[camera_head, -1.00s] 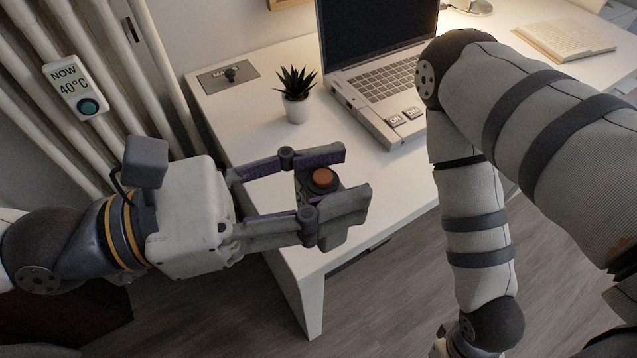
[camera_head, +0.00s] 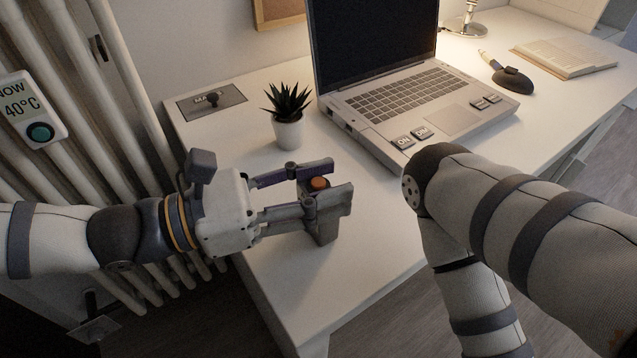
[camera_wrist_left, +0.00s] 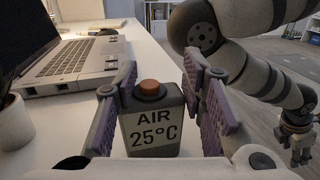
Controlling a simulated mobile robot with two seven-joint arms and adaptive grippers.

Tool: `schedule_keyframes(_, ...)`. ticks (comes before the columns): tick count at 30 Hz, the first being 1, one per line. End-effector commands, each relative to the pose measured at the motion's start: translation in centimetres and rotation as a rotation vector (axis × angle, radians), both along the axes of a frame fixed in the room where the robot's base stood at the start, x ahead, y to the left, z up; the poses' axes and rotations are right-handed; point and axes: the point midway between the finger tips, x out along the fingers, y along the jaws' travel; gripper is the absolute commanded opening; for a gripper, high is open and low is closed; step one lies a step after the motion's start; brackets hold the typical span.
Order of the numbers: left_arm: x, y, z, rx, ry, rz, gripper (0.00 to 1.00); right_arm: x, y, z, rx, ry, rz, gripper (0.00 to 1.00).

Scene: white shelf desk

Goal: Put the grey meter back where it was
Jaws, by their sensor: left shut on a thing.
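The grey meter (camera_head: 326,229) is a small dark grey block with an orange button on top. In the left wrist view the meter (camera_wrist_left: 152,133) stands upright and its face reads AIR 25°C. My left gripper (camera_head: 328,184) is shut on it, with one finger on each side. The meter is over the left front part of the white desk (camera_head: 375,262), in front of the potted plant. I cannot tell whether its base touches the desk. My right gripper (camera_wrist_left: 299,148) hangs at the right in the left wrist view, too small to read its fingers.
The potted plant (camera_head: 288,132) stands behind the meter. An open laptop (camera_head: 416,107) lies behind and right. A dark plate with a knob (camera_head: 212,101) is at the back left corner. My right arm covers the desk's right front. A radiator with a 40°C meter (camera_head: 33,112) is left.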

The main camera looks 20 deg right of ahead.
Motion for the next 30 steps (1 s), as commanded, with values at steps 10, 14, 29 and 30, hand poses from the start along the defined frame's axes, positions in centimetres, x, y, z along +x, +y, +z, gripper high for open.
schedule_keyframes(10,0.0,0.0,-0.1,-0.002,-0.002,0.0,0.48,0.0,0.0,0.0,0.0,0.001,0.0,0.4)
schedule_keyframes(14,0.0,0.0,-0.1,-0.002,-0.002,0.0,0.58,0.0,0.0,0.0,0.0,0.001,0.0,0.4)
schedule_keyframes(29,0.1,4.0,0.1,-0.001,-0.005,0.005,0.58,-0.1,0.0,-0.1,0.0,0.002,0.0,0.4)
schedule_keyframes(30,0.2,4.9,0.1,-0.001,-0.004,0.006,0.58,-0.1,0.0,-0.1,0.0,0.002,0.0,0.4)
